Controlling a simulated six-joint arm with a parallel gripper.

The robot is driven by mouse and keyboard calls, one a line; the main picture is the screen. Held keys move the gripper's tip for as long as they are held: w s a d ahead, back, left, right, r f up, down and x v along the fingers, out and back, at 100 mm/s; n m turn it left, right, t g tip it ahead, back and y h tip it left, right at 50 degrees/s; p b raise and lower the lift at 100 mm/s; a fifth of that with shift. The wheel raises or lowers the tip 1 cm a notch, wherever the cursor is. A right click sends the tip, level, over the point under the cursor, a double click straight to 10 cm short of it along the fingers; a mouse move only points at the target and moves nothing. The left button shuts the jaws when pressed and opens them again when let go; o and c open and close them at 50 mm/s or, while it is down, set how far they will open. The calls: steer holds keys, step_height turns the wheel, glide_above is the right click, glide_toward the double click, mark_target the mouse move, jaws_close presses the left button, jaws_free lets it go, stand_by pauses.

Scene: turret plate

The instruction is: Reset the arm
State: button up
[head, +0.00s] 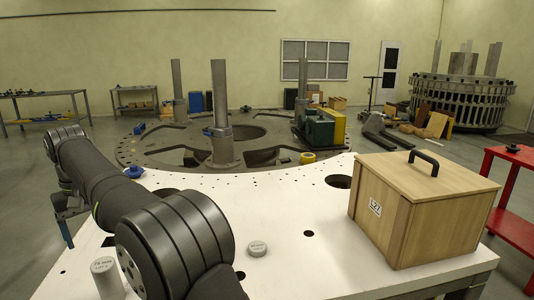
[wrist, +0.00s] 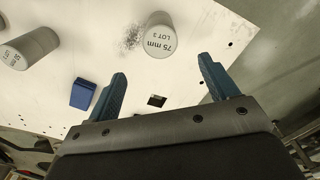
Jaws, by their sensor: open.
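My gripper (wrist: 161,65) is open and empty in the wrist view, its two blue fingers wide apart above the white plate (wrist: 110,55). A grey cylinder marked "75 mm LOT 2" (wrist: 160,36) stands beyond the fingertips, apart from them. A second grey cylinder (wrist: 32,48) is at the left, its label hard to read. A small blue block (wrist: 83,93) lies left of the left finger. In the head view my arm reaches out over the left side of the plate (head: 290,195), and my gripper (head: 65,230) shows only partly at its far left edge.
A wooden box with a black handle (head: 428,205) stands on the plate's right. The round turret plate (head: 165,150) with upright posts lies behind. A red table (head: 512,185) is at right.

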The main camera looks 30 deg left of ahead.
mark_target(103, 264)
step_height(103, 264, down, 14)
steer(key=shift+r, duration=0.15)
steer(key=r, duration=0.8)
steer(key=shift+w, duration=0.25)
steer(key=w+f, duration=0.1)
steer(key=w, duration=0.7)
steer(key=shift+w+a+f, duration=0.2)
steer(key=shift+w+a, duration=0.05)
steer(key=shift+a, duration=0.05)
steer(key=s, duration=0.9)
steer(key=shift+d+r, duration=0.3)
steer(key=shift+r, duration=0.05)
step_height(103, 264, down, 7)
steer(key=shift+r, duration=1.85)
steer(key=shift+f, duration=0.1)
